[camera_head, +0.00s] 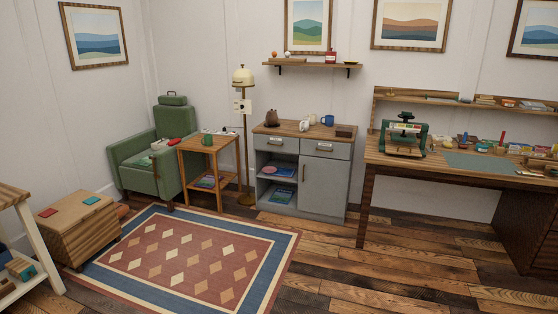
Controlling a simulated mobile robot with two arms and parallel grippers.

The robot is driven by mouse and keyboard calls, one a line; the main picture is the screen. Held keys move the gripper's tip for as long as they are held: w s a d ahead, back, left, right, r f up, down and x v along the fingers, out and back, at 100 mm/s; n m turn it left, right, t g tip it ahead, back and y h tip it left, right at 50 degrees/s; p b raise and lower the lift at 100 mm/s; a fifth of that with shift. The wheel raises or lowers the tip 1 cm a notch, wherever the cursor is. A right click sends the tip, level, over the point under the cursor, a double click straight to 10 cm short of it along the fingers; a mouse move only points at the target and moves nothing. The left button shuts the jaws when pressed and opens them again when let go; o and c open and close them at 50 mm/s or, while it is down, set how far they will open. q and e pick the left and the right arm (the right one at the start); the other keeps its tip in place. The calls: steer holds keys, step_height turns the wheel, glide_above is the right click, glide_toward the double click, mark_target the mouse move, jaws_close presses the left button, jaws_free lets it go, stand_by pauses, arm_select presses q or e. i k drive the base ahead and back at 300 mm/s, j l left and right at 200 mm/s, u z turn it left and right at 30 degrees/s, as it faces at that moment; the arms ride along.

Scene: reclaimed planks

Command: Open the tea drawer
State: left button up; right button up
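A grey cabinet (324,188) with a wooden top (290,127) stands against the back wall, a few steps off. It has two drawers side by side under the top, a left drawer (262,139) and a right drawer (341,151). Both look shut, and each has a small handle on its front. A label cannot be read at this size, so I cannot tell which one is the tea drawer. Neither of my grippers is in view.
A kettle (272,118) and mugs stand on the cabinet top. A floor lamp (244,130), a side table (208,147) and a green armchair (140,175) are to its left. A workbench (470,172) is to its right. The patterned rug (190,255) and the wood floor in front are clear.

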mark_target(287, 144)
steer(key=i+u, duration=0.15)
steer(key=i, duration=2.25)
